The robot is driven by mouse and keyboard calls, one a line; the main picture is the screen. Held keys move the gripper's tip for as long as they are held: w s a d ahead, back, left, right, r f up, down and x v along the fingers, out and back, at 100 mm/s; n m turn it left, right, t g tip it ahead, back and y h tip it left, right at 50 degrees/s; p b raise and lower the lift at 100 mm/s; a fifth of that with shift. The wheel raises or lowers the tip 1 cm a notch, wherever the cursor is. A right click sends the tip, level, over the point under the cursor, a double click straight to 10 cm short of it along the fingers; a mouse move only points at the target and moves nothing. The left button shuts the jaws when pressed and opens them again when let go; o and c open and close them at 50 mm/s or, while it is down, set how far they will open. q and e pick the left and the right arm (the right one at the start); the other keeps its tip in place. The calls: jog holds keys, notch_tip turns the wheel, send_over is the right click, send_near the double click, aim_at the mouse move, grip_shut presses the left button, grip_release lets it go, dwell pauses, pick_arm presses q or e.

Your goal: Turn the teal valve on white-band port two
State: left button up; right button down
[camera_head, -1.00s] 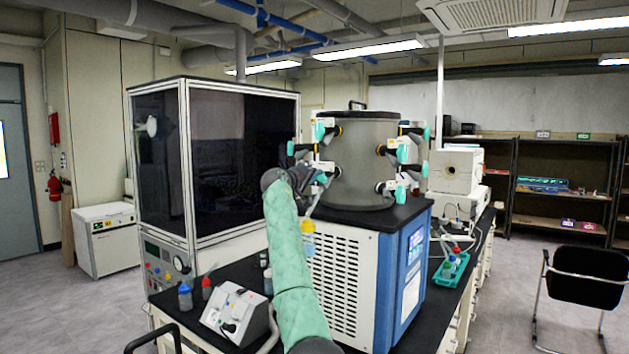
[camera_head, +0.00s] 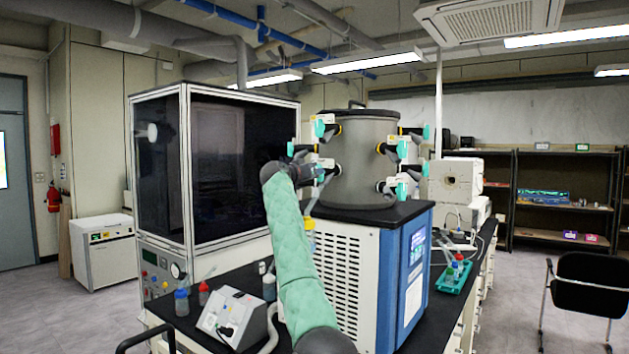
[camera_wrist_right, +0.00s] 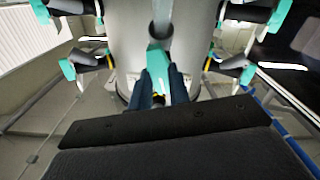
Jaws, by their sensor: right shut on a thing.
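The grey drum (camera_head: 364,165) of the freeze dryer carries several ports with teal valves, such as the upper left one (camera_head: 319,127) and a right one (camera_head: 402,148). My right gripper (camera_head: 309,174) is at the drum's lower left side, and my forearm partly hides the port there. In the right wrist view, my right gripper (camera_wrist_right: 161,88) is shut on a teal valve (camera_wrist_right: 157,58), its dark fingers on either side. The grey port stem (camera_wrist_right: 162,20) stands at the valve's far end. I cannot read a white band or port number. My left gripper is not in view.
The drum stands on a blue and white cabinet (camera_head: 346,275). A dark glass enclosure (camera_head: 232,150) is close on the left. A teal tray (camera_head: 455,275) is at right.

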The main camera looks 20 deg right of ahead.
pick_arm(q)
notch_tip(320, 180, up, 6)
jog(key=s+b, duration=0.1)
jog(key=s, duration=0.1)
pick_arm(e)
jog(key=m, duration=0.2)
jog(key=shift+f+m, duration=0.1)
jog(key=shift+m, duration=0.2)
jog(key=m+b, duration=0.1)
jog(key=m, duration=0.2)
jog(key=m+b, duration=0.1)
jog(key=m, duration=0.2)
jog(key=m+b, duration=0.1)
jog(key=m, duration=0.3)
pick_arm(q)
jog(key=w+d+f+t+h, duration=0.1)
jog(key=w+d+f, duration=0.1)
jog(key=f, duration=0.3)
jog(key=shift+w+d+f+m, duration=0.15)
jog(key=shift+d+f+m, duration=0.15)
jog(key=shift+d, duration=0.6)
pick_arm(e)
jog(key=shift+m, duration=1.1)
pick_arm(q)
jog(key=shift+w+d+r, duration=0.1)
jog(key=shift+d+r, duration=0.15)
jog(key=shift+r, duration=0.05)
